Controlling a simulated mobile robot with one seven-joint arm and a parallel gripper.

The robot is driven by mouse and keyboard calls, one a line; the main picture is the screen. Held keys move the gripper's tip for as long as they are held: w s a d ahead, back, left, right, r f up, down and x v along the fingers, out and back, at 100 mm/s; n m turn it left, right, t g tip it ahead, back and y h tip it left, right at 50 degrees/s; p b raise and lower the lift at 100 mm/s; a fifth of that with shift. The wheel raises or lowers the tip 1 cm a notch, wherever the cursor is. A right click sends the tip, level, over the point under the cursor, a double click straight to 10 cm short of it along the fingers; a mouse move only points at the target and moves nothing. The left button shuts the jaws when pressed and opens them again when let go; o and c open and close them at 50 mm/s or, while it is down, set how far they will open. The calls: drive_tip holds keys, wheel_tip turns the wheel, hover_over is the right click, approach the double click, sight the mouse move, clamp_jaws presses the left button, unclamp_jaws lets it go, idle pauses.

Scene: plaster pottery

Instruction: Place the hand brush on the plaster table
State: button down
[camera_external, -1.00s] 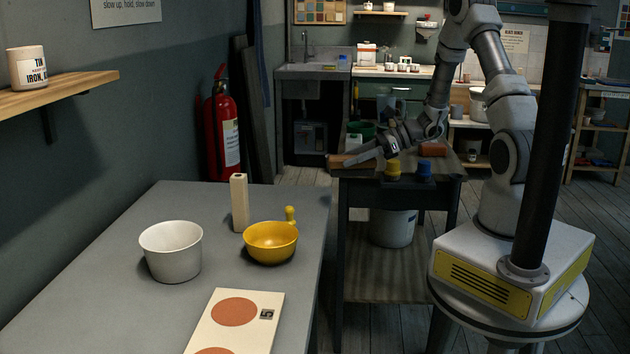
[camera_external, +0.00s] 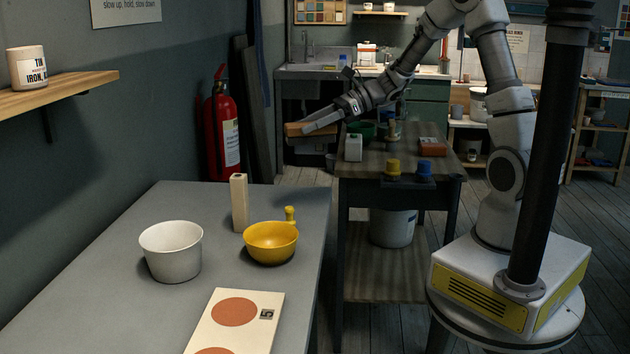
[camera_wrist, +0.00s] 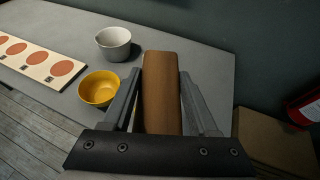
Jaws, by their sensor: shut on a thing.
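My gripper (camera_external: 318,127) is shut on the hand brush (camera_external: 299,130), a brown wooden block with darker bristles below. It is held up in the air, left of the dark workbench and beyond the far end of the grey table. In the wrist view the brush (camera_wrist: 162,92) lies lengthwise between my two fingers; its underside is hidden. The grey plaster table (camera_external: 105,285) fills the front left, and in the wrist view the tabletop (camera_wrist: 212,75) stretches ahead, beyond the brush. Much of its surface is bare.
The dark workbench (camera_external: 400,150) holds bottles and jars. A fire extinguisher (camera_external: 223,135) stands by the wall.

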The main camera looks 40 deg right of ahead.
drive_tip(key=s+a+r+n+g+y+b, duration=0.1)
drive_tip(key=s+a+n+g+b, duration=0.4)
drive_tip(key=a, duration=1.4)
drive_tip(key=s+a+g+b, duration=0.1)
drive_tip(key=s+a+b, duration=0.35)
drive_tip(key=a, duration=1.35)
wheel_tip(320, 180, down, 11)
drive_tip(key=s+p, duration=0.2)
drive_tip(key=s+a+f+b, duration=0.1)
drive_tip(key=a+f, duration=0.1)
drive_tip(key=a, duration=0.1)
drive_tip(key=s+a+f, duration=0.2)
drive_tip(key=a, duration=0.2)
drive_tip(key=s+a+f+b, duration=0.1)
drive_tip(key=s+a+f, duration=0.1)
drive_tip(key=a+f, duration=0.1)
drive_tip(key=shift+s+a+b, duration=0.1)
drive_tip(key=shift+a+b, duration=0.1)
drive_tip(key=shift+b, duration=0.15)
drive_tip(key=shift+f+b, duration=0.55)
drive_tip(key=shift+f, duration=1.4)
drive_tip(key=shift+f+b, duration=0.25)
drive_tip(key=shift+b, duration=0.05)
drive_tip(key=shift+c, duration=0.9)
unclamp_jaws()
drive_tip(key=shift+r, duration=0.1)
